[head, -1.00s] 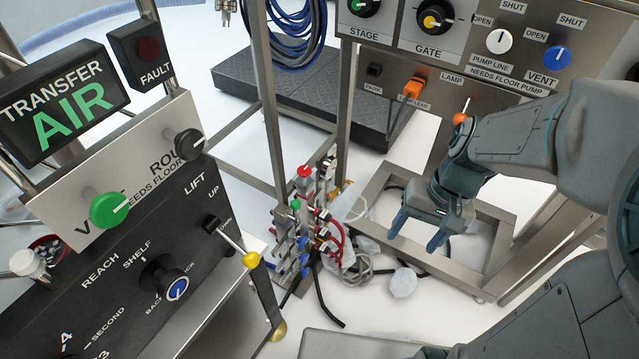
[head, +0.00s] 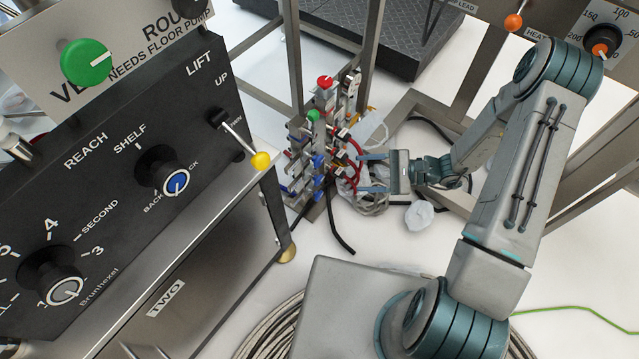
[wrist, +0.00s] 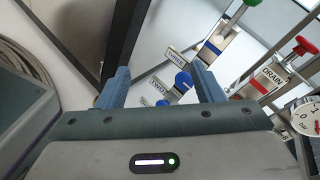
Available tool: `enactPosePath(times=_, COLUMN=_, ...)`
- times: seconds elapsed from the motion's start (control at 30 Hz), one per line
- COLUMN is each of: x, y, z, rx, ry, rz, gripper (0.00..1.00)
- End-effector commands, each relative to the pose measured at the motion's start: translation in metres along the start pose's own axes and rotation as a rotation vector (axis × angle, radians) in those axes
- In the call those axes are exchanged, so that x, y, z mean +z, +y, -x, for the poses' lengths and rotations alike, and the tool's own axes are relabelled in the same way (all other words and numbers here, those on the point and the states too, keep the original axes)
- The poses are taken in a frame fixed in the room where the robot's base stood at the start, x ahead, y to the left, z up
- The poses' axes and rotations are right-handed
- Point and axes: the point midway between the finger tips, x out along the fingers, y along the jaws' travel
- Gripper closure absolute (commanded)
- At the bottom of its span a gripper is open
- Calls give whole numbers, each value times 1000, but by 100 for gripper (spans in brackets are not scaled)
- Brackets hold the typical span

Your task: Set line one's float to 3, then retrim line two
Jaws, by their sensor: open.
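A manifold of valves (head: 318,150) with red, green and blue knobs stands low on the floor in the head view. My gripper (head: 366,173) is open and empty just right of it, fingers pointing left at it. In the wrist view my gripper (wrist: 162,80) has its two blue fingers apart. Beyond and between them are tags for line two (wrist: 158,86) and line three (wrist: 175,55), with a blue knob (wrist: 182,82) by the line two tag. No tag reading one is legible, and I cannot make out line one's float.
In the wrist view a red-handled valve tagged DRAIN (wrist: 270,75) and a dial gauge (wrist: 306,122) stand at right. Red hoses and a clear bag (head: 372,130) crowd the manifold. A black control cabinet (head: 110,200) fills the left. A steel frame (head: 400,105) stands behind.

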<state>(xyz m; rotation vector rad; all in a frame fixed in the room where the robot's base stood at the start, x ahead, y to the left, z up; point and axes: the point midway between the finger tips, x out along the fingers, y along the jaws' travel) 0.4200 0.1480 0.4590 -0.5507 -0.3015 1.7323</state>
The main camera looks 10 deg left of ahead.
Motion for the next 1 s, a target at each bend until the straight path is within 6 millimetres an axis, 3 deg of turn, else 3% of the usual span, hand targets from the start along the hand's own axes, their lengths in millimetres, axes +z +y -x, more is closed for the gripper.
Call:
enactPosePath(times=0.03, x=-22, y=10, z=-7, rx=-57, ry=-13, rz=-41, gripper=39)
enactPosePath(times=0.3, x=-113, y=47, z=-34, rx=-367, ry=-23, rz=-215, gripper=39)
enactPosePath(times=0.5, x=-157, y=73, z=-47, rx=-525, ry=0, rz=-304, gripper=39)
enactPosePath(times=0.73, x=-174, y=83, z=-54, rx=-587, ry=17, rz=-338, gripper=39)
enactPosePath(times=1.0, x=-180, y=62, z=-90, rx=-583, ry=14, rz=-335, gripper=39)
